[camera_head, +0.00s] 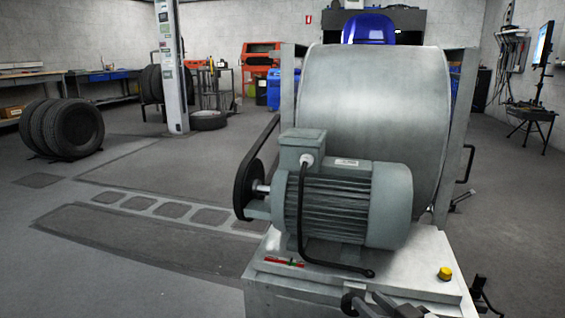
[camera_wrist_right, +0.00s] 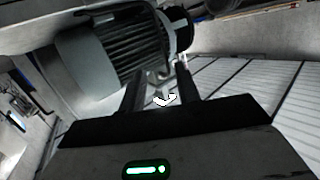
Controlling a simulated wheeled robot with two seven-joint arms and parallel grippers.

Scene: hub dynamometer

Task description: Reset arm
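My right gripper (camera_head: 364,302) shows as dark parts at the bottom edge of the head view, in front of the metal cabinet top and below the motor. In the right wrist view its two dark fingers (camera_wrist_right: 160,82) stand apart with a gap between them, and I see nothing held. A small white curved shape (camera_wrist_right: 165,99) shows between the fingers. The grey ribbed motor (camera_head: 345,205) lies beyond them; it also fills the upper left of the wrist view (camera_wrist_right: 115,50). My left gripper is out of view.
A yellow-topped button (camera_head: 445,273) sits at the cabinet's right. Tyres (camera_head: 65,128) stand far left. Floor at left is open.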

